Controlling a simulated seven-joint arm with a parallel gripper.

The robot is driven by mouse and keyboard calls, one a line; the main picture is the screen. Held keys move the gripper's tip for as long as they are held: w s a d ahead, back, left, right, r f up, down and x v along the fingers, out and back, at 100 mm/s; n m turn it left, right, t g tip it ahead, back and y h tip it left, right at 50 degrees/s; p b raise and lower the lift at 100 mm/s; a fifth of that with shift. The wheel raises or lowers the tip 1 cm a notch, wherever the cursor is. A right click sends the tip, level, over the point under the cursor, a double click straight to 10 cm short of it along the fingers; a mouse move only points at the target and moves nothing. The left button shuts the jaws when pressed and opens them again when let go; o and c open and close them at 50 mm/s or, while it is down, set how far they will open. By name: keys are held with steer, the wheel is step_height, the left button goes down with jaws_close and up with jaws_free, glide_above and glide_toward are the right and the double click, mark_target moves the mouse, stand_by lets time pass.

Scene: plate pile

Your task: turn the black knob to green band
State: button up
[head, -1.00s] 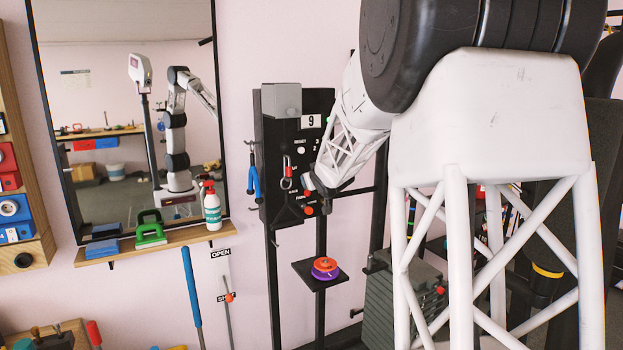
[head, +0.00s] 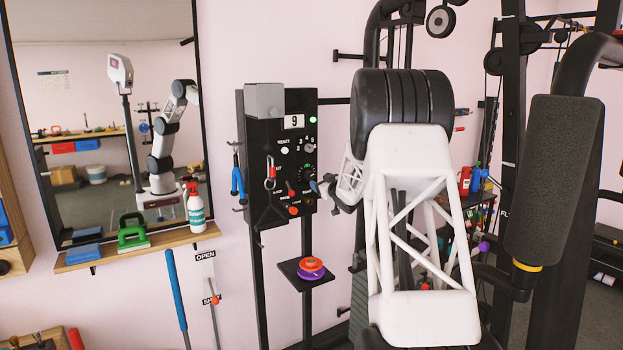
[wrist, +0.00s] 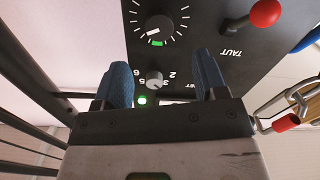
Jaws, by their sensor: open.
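The black knob (wrist: 160,27) sits on the black panel inside a ring of white tick marks, at the top of the wrist view. A short green band (wrist: 157,43) lies on the ring near the knob's lower edge in that view. The knob also shows small in the head view (head: 306,175), on the panel's right side. My gripper (wrist: 165,72) is open and empty, its two blue fingers apart and pointing toward the knob. In the head view my gripper (head: 319,187) is just right of the panel. I cannot tell its exact distance from the knob.
A small grey selector knob (wrist: 154,79) shows between my fingers, near a lit green lamp (wrist: 142,99). A red-tipped lever (wrist: 264,13) and a carabiner (head: 270,174) are on the panel. A shelf below holds red and purple discs (head: 311,269). Gym equipment stands right.

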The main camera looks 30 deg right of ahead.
mark_target(311, 176)
steer(key=shift+w, duration=0.15)
stand_by(0.3)
steer(key=shift+w, duration=3.75)
steer(key=c, duration=0.9)
